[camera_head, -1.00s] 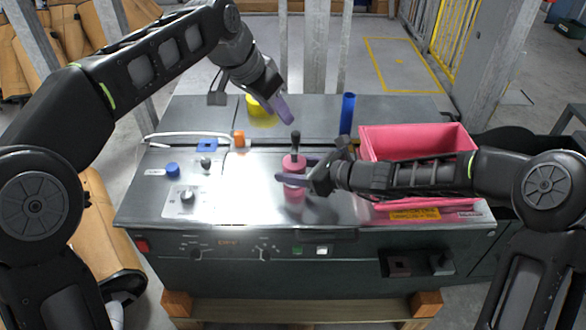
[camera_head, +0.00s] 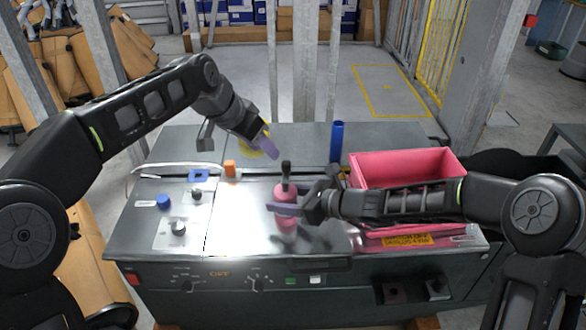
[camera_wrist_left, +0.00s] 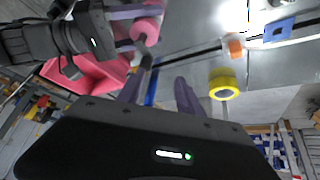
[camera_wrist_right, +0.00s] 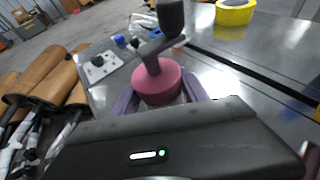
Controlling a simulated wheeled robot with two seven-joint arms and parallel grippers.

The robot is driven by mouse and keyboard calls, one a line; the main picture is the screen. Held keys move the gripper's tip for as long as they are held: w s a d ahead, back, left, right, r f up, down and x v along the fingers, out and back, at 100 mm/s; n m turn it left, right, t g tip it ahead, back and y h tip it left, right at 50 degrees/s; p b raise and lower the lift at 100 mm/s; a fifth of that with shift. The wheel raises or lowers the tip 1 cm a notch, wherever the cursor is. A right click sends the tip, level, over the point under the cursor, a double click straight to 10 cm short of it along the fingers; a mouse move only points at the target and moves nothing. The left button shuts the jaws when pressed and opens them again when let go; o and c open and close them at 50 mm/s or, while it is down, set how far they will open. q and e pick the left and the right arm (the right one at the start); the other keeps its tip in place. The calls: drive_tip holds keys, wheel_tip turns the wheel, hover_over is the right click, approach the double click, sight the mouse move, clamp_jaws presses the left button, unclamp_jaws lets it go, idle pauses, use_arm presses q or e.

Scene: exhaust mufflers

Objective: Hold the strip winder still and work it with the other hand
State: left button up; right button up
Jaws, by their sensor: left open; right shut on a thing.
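The strip winder is a pink round body (camera_head: 286,193) with a black crank knob (camera_head: 286,169) on top, upright over the steel machine top. My right gripper (camera_head: 284,210) is shut around the pink body, as the right wrist view also shows on the winder (camera_wrist_right: 158,84). In that view the crank arm and black knob (camera_wrist_right: 170,16) rise above the body. My left gripper (camera_head: 268,146) is open and empty, above and behind the winder, over the machine's back part. In the left wrist view its fingers (camera_wrist_left: 158,95) are apart, with the winder (camera_wrist_left: 145,30) beyond them.
A pink bin (camera_head: 408,166) stands right of the winder, beside my right forearm. A blue cylinder (camera_head: 337,142) stands at the back. A yellow roll (camera_wrist_left: 223,84) lies behind the left gripper. An orange block (camera_head: 230,169), a blue frame (camera_head: 199,176) and knobs (camera_head: 178,229) sit on the left.

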use_arm(q)
drive_tip(key=w+f+n+h, duration=0.1)
drive_tip(key=f, duration=0.3)
drive_tip(key=w+a+f+n+t+h, duration=0.1)
drive_tip(key=f, duration=0.3)
drive_tip(key=w+a+f+n+h, duration=0.1)
drive_tip(key=f, duration=0.4)
drive_tip(key=shift+w+a+t, duration=0.2)
drive_tip(key=shift+w+t, duration=0.05)
drive_tip(key=shift+t, duration=0.05)
drive_tip(key=shift+a+f+n+t+h, duration=0.5)
drive_tip(key=shift+a+n+t+h, duration=0.25)
drive_tip(key=shift+n+t, duration=0.15)
drive_tip(key=shift+s+a+r+n+t, duration=0.2)
drive_tip(key=shift+a+n+t, duration=0.2)
drive_tip(key=shift+t, duration=0.1)
drive_tip(key=s+d+r+m+t+h, duration=0.2)
drive_tip(key=s+d+r+m+h, duration=0.1)
drive_tip(key=s+r+m+h, duration=0.2)
drive_tip(key=shift+s+r+m, duration=0.75)
drive_tip(key=shift+s+m, duration=0.45)
drive_tip(key=shift+w+d, duration=0.1)
